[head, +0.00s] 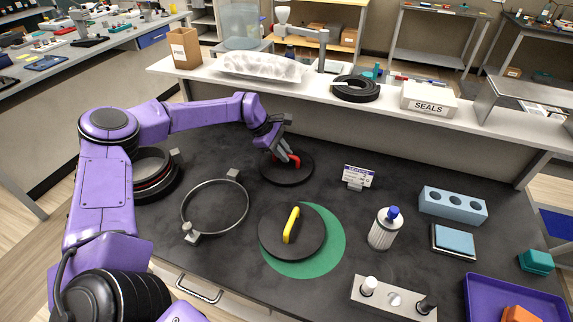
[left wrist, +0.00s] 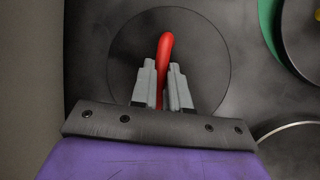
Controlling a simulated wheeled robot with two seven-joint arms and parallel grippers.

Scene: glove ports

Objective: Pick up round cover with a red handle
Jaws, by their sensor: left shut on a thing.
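The round black cover (head: 290,176) with a red handle (head: 294,159) lies at the back of the dark bench top. My left gripper (head: 285,156) reaches down over it from the left and is shut on the red handle. In the left wrist view the red handle (left wrist: 166,50) stands between the two grey fingers (left wrist: 163,85), with the dark disc (left wrist: 205,50) beneath. I cannot tell whether the cover touches the bench. My right gripper is not in view.
Another black cover with a yellow handle (head: 291,226) lies partly on a green disc (head: 330,250). A metal ring clamp (head: 245,206) and a black round port (head: 155,178) stand at left. A small sign (head: 358,177), a bottle (head: 384,230) and a blue block (head: 453,205) are right.

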